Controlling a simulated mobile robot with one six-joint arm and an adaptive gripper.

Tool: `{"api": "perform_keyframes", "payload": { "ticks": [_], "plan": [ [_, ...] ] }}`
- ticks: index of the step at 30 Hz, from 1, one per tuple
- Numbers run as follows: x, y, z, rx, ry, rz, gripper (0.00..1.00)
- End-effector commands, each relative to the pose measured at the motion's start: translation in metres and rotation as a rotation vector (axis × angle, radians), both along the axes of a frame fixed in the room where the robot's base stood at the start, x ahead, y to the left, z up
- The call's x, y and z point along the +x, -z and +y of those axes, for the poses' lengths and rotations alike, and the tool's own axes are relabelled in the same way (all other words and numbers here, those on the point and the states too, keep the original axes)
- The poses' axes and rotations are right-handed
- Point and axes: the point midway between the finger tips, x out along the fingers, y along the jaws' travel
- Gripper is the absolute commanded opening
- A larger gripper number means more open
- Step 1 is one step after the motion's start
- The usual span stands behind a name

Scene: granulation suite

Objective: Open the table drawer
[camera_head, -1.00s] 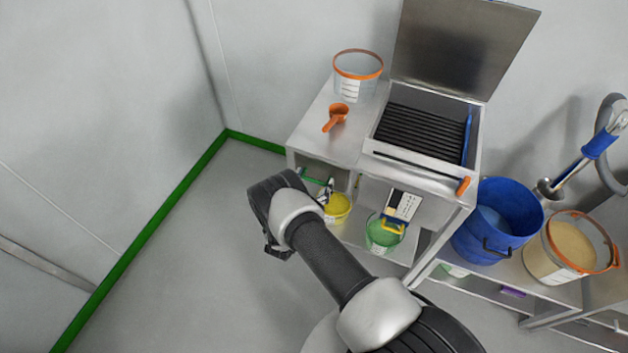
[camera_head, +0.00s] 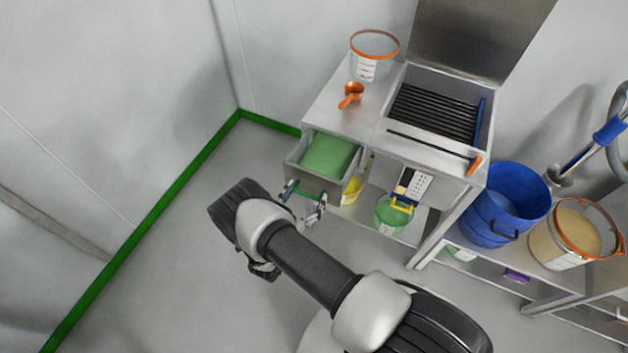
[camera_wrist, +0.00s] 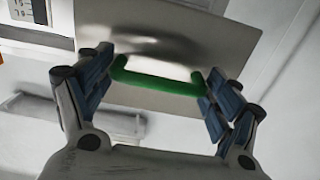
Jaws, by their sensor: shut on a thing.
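The table drawer (camera_head: 318,186) is pulled out from the left side of the steel table (camera_head: 340,119). Something flat and green (camera_head: 328,154) lies inside it. In the wrist view, the drawer's grey front (camera_wrist: 165,45) carries a green bar handle (camera_wrist: 157,83). My gripper (camera_wrist: 158,84) has its blue-padded fingers at the two ends of this handle and is shut on it. In the head view my gripper (camera_head: 306,204) is at the drawer front, partly hidden by my own arm.
On the table top stand a clear tub with an orange rim (camera_head: 374,57) and an orange scoop (camera_head: 351,94). An open-lidded steel bin (camera_head: 484,142) is beside them. A blue bucket (camera_head: 505,205) and a tub of powder (camera_head: 572,240) are at right. The floor at left is clear.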

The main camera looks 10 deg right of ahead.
Motion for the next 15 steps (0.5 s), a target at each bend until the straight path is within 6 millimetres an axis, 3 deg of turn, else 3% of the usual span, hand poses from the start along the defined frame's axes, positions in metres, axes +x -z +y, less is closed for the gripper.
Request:
{"api": "perform_keyframes", "payload": {
  "ticks": [7,15],
  "plan": [
    [-0.038,-0.004,0.031,-0.006,-0.003,-0.008,0.4],
    [-0.055,-0.004,0.041,-0.005,0.002,-0.01,0.4]
  ]
}}
